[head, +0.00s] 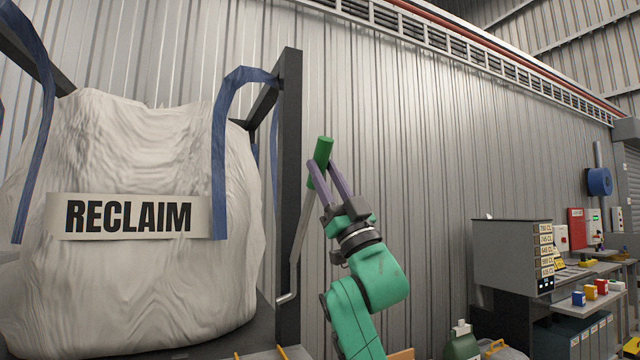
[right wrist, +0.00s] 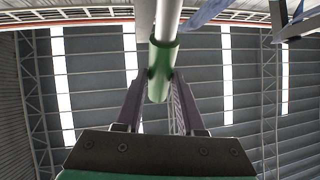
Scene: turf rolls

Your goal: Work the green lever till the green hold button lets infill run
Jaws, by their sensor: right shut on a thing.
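The green lever grip (head: 323,150) sits at the top end of a grey lever rod (head: 301,226) beside the black frame post. My right gripper (head: 318,172) is shut on this green grip, with one purple finger on each side. The right wrist view also shows the green grip (right wrist: 161,68) between the two fingers (right wrist: 156,88), with the rod running on from it. The lever rod leans, with its grip up and to the right of its bent lower end. I see no green hold button in these frames. My left gripper is not in view.
A large white bag (head: 130,270) marked RECLAIM hangs by blue straps from a black frame (head: 289,180) on the left. A grey cabinet (head: 505,255) and benches stand at the right. A green jug (head: 461,343) is low at centre right.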

